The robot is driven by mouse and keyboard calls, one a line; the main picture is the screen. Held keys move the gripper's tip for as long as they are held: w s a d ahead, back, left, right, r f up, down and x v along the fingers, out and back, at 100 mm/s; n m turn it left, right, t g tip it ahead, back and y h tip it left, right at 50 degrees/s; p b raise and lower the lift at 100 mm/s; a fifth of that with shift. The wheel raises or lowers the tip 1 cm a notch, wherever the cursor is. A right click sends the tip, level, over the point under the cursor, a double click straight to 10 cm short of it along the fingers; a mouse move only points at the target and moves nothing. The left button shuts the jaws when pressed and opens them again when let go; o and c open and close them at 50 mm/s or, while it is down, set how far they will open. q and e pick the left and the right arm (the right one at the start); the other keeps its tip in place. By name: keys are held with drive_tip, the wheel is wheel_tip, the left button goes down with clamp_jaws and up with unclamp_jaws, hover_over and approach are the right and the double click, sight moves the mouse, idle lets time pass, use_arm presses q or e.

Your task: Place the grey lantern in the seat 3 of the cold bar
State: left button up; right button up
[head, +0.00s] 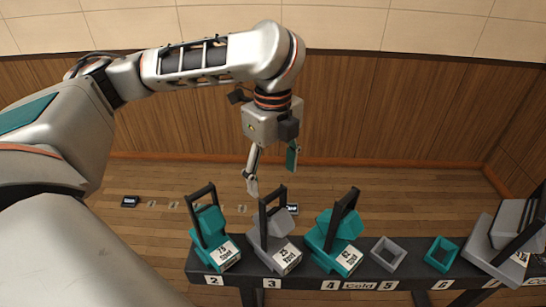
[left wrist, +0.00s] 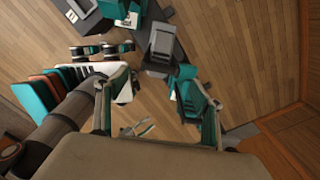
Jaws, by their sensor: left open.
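A grey lantern (head: 273,238) with a dark handle stands upright behind the number 3 on the cold bar (head: 305,282). It looks seated there, though its base is partly hidden. In the left wrist view a grey lantern (left wrist: 161,42) shows beyond the fingers. My left gripper (head: 271,177) points down above and behind the lantern, with its fingers spread and nothing between them. It does not touch the lantern. Both fingers also show spread in the left wrist view (left wrist: 157,106). My right gripper is not in view.
Teal lanterns stand at seat 2 (head: 211,227) and seat 4 (head: 333,230), close on both sides. A grey empty frame (head: 388,254) is at seat 5 and a teal one (head: 441,254) at 6. A larger grey lantern (head: 500,237) stands at the right end.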

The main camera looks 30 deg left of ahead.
use_arm(q)
drive_tip(key=shift+r, duration=2.3)
